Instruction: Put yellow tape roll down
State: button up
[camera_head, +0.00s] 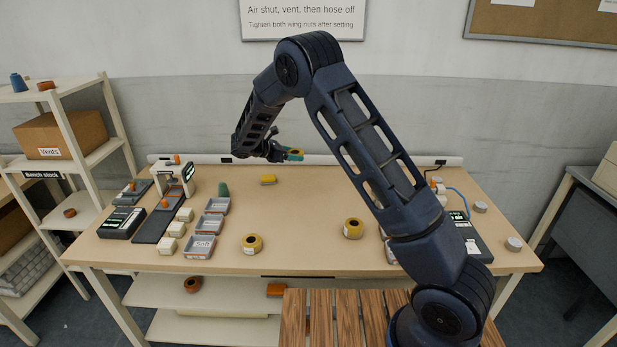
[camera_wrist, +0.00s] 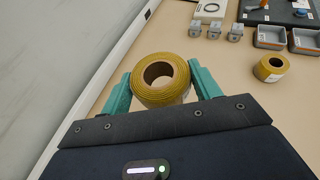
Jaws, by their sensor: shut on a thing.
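My gripper (camera_head: 290,155) is held above the far part of the workbench (camera_head: 305,210). Its teal fingers (camera_wrist: 162,80) are shut on a yellow tape roll (camera_wrist: 160,94), one finger on each side, with the roll's open core facing the wrist camera. In the head view the held roll is small and partly hidden by the fingers. Two other yellow rolls, one left (camera_head: 252,244) and one right (camera_head: 353,229), rest on the front half of the bench. One loose roll also shows at the right in the wrist view (camera_wrist: 271,68).
Grey trays (camera_head: 209,225), pale blocks (camera_head: 177,229) and dark devices (camera_head: 122,222) fill the bench's left side. A small yellow object (camera_head: 268,180) lies toward the back. The wall borders the back edge. The bench middle is mostly clear. More equipment (camera_head: 470,237) stands at the right.

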send_over(321, 183)
notch_tip(321, 183, down, 20)
jog(key=shift+s+r, duration=0.1)
jog(key=shift+r, duration=0.05)
dwell(0.4)
jog(key=o, duration=1)
jog(key=shift+c, duration=0.2)
jog(key=v, duration=1.1)
jog(key=shift+s+a+r, duration=0.1)
jog(key=shift+s+a, duration=0.05)
jog(key=shift+a, duration=0.25)
